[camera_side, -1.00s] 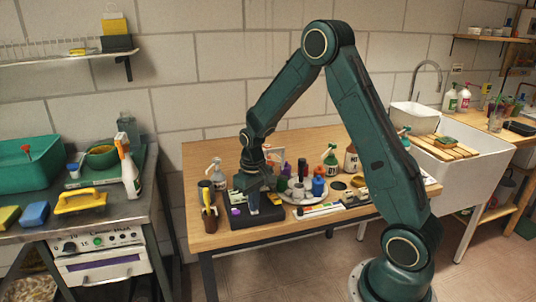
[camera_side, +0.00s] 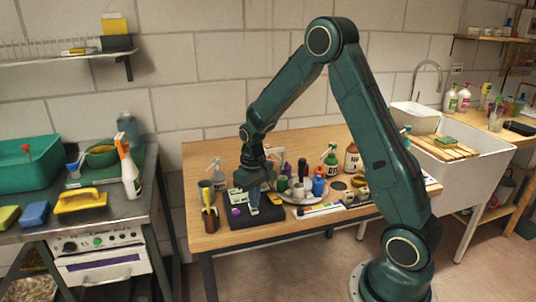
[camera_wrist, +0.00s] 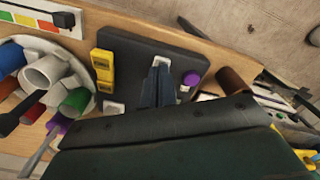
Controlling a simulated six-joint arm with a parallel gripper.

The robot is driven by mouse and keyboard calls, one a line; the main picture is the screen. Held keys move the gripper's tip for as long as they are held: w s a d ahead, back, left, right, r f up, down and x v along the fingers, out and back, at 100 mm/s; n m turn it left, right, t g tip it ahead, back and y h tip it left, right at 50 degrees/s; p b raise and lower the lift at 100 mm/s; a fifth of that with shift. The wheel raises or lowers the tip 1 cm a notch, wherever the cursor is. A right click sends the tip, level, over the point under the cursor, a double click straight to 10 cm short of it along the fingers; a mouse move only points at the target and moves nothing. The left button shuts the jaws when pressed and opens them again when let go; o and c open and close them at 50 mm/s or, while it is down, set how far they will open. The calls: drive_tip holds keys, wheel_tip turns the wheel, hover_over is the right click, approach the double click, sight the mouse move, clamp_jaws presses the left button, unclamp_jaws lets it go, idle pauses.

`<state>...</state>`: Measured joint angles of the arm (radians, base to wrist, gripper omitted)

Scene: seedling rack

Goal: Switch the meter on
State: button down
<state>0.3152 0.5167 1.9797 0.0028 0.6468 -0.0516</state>
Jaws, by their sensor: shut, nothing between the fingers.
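A dark, flat box (camera_side: 255,221), which looks like the meter, lies on the wooden table near its front left corner. It carries a purple knob (camera_side: 236,212) and a pale panel at the back left. In the wrist view the dark box (camera_wrist: 135,50) shows the purple knob (camera_wrist: 191,79), a yellow part (camera_wrist: 103,68) and a small white part (camera_wrist: 161,61) at the fingertips. My gripper (camera_side: 254,208) is shut and empty, pointing down over the box. Its fingers (camera_wrist: 158,84) partly hide the box's top; whether they touch the white part I cannot tell.
A round tray (camera_side: 311,199) with coloured bottles stands right of the box. A brown holder (camera_side: 210,222) with tools stands close on its left. A spray bottle (camera_side: 216,172) is behind it, and a colour-striped card (camera_side: 320,210) lies to its right.

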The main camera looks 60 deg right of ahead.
sight(254, 210)
drive_tip(key=shift+r, duration=2.85)
drive_tip(key=shift+a+r, duration=0.1)
drive_tip(key=s+a+r+n+t, duration=0.1)
drive_tip(key=s+a+r, duration=0.3)
drive_tip(key=s+r, duration=0.15)
drive_tip(key=s+a+r+t, duration=0.2)
drive_tip(key=s+a+r, duration=0.2)
drive_tip(key=r, duration=0.3)
drive_tip(key=s+a+r+n+t, duration=0.1)
drive_tip(key=s+a, duration=0.1)
drive_tip(key=s, duration=0.4)
drive_tip(key=s+a+r+n+t, duration=0.1)
drive_tip(key=s+a+r, duration=0.1)
drive_tip(key=s, duration=0.4)
drive_tip(key=shift+s+a+t, duration=0.2)
drive_tip(key=shift+a+t, duration=0.1)
drive_tip(key=shift+a, duration=0.1)
